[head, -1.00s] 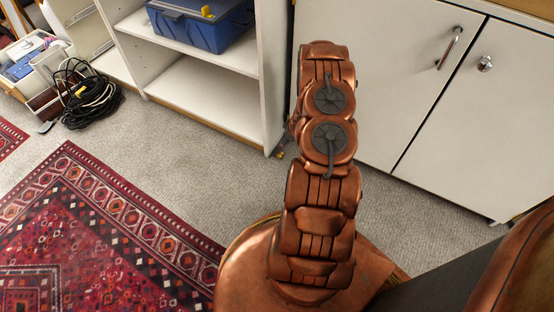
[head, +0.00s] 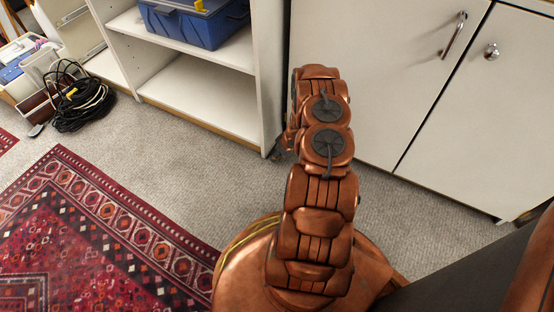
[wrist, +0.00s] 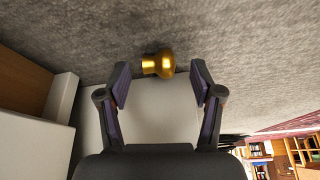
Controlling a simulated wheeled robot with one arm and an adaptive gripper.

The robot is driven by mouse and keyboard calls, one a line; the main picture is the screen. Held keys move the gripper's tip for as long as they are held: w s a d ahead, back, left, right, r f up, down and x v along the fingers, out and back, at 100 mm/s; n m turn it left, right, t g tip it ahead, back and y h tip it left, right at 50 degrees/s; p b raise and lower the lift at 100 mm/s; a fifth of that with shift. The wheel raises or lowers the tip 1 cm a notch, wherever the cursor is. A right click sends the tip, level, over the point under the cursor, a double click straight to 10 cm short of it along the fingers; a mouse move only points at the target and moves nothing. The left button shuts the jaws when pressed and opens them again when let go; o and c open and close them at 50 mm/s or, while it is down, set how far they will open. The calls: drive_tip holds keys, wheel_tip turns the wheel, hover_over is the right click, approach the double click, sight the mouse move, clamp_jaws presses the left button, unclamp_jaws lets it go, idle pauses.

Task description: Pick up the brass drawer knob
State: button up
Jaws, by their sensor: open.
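The brass drawer knob (wrist: 158,65) shows in the wrist view as a shiny gold piece, with a round wide end at right and a narrower end at left. It is on the grey carpet, centred between the fingers and just past their tips. My gripper (wrist: 159,80) is open, with one dark finger on each side of the knob. I see a gap on both sides, and nothing is held.
A white shelf unit (head: 190,97) holding a blue toolbox (head: 207,27) stands beside a white cabinet (head: 360,75). A coiled black cable (head: 80,98) lies on the carpet at left. A red patterned rug (head: 70,240) covers the lower left. Carpet between rug and shelves is clear.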

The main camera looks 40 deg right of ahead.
drive_tip(key=shift+w+f, duration=0.2)
drive_tip(key=shift+f, duration=0.25)
drive_tip(key=shift+c, duration=0.3)
drive_tip(key=c, duration=1)
drive_tip(key=shift+c, duration=0.2)
drive_tip(key=shift+r, duration=0.15)
